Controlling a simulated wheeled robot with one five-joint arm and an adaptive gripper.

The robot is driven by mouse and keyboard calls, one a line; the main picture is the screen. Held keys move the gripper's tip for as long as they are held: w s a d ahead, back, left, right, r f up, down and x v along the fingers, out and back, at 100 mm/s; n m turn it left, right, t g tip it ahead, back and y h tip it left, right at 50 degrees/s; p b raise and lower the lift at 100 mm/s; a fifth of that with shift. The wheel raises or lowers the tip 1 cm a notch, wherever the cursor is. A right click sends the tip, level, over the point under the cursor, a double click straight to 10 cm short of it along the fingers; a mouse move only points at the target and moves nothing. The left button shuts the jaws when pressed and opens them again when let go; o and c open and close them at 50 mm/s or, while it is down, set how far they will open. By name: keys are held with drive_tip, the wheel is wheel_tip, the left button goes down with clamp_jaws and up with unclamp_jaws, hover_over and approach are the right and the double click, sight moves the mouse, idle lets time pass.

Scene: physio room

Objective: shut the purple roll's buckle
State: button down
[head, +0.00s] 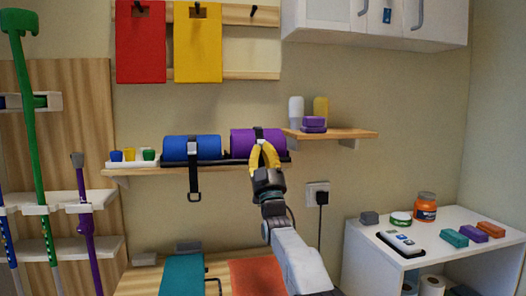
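The purple roll (240,143) lies on the wall shelf (145,171), right of the blue roll. A black strap (259,132) crosses the purple roll's top near its middle. My gripper (263,144) is in front of the purple roll, at this strap, pointing up and away. Its two yellow fingers bow out and come close together at the tips. They cover the front of the strap, and I cannot make out the buckle behind them. I cannot tell whether the tips touch or grip anything.
A higher shelf (345,133) with purple blocks (314,125) and bottles is close right of my gripper. A white table (365,235) stands lower right.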

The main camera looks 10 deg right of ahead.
drive_tip(key=shift+d, duration=0.1)
drive_tip(key=c, duration=1)
unclamp_jaws()
drive_tip(key=shift+f, duration=0.1)
drive_tip(key=shift+v, duration=5.9)
drive_tip(key=shift+s, duration=0.1)
